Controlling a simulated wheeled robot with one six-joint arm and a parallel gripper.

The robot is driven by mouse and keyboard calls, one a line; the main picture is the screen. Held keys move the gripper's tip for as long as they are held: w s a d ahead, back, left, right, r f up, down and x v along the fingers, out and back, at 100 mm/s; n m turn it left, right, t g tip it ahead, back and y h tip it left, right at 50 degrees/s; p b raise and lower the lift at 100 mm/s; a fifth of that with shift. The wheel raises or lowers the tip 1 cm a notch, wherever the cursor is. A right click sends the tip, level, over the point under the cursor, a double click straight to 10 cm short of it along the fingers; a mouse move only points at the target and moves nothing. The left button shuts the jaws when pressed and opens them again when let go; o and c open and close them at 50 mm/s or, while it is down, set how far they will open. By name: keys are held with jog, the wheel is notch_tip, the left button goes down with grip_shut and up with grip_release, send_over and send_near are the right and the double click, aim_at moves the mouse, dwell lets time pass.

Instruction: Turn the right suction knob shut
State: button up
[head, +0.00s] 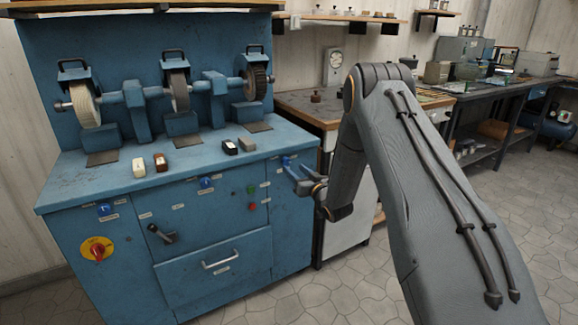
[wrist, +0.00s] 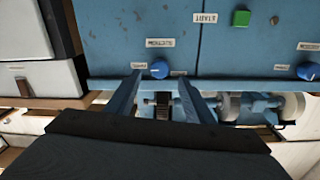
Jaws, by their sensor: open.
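The right suction knob (head: 285,161) is a small blue dial on the right part of the blue machine's front panel. In the wrist view this knob (wrist: 159,70) shows between my two fingers, with small labels around it. My gripper (head: 289,172) is open, with its fingertips close to the knob and nothing held. In the wrist view the gripper (wrist: 159,78) has one finger on each side of the knob. I cannot tell whether the fingers touch it. The knob's pointer is too small to read.
Other blue knobs sit at the middle (head: 206,183) and left (head: 104,209) of the panel. A green button (wrist: 241,18), a red button (head: 252,206), a black lever (head: 161,233) and a yellow-red switch (head: 97,249) are on the front. A wooden-topped bench (head: 310,108) stands right of the machine.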

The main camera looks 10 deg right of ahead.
aim_at(287, 163)
jog(key=x, duration=0.5)
jog(key=shift+w+a, duration=0.1)
jog(key=shift+w, duration=0.3)
jog(key=shift+c, duration=0.2)
jog(key=c, duration=1)
